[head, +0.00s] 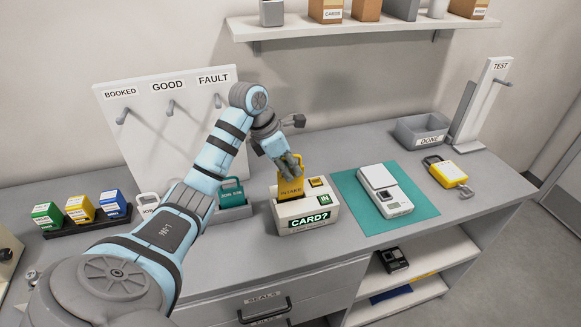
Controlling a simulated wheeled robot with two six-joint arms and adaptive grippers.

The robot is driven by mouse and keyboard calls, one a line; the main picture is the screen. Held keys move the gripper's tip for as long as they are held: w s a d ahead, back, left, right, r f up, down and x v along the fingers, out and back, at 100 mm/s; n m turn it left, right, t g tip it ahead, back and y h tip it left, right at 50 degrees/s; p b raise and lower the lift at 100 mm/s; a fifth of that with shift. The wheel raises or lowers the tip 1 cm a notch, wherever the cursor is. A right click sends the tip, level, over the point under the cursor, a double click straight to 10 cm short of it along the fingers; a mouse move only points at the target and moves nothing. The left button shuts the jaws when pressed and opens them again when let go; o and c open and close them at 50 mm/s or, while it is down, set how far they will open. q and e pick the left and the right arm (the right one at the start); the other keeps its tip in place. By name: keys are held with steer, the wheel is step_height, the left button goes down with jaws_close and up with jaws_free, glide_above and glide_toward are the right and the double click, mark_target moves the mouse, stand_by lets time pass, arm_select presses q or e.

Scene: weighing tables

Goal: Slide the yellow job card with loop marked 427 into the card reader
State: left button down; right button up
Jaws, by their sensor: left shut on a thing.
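The yellow job card (290,188) stands upright at the top of the card reader (303,212). Its marking is too small to read with certainty. The reader is a pale box with a green "CARD?" display and a small green "IN" label. My left gripper (287,163) is shut on the upper part of the card, and its fingers hide the loop. The card's lower edge meets the reader's top; I cannot tell how deep it sits in the slot. My right gripper is not in view.
Right of the reader, a scale (386,189) sits on a teal mat (350,190). Beyond it lies a yellow padlock-like item (446,173). A grey DONE bin (421,131) stands behind. A teal card (231,192) stands in a grey holder left of the reader. A hook board (150,120) stands behind my arm.

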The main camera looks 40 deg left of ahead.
mark_target(279, 171)
arm_select(q)
steer(key=shift+f+b, duration=1.35)
steer(key=shift+f, duration=0.85)
steer(key=c, duration=1.7)
jaws_free()
steer(key=v, duration=0.7)
steer(key=shift+s+a+r, duration=0.1)
steer(key=shift+r, duration=0.2)
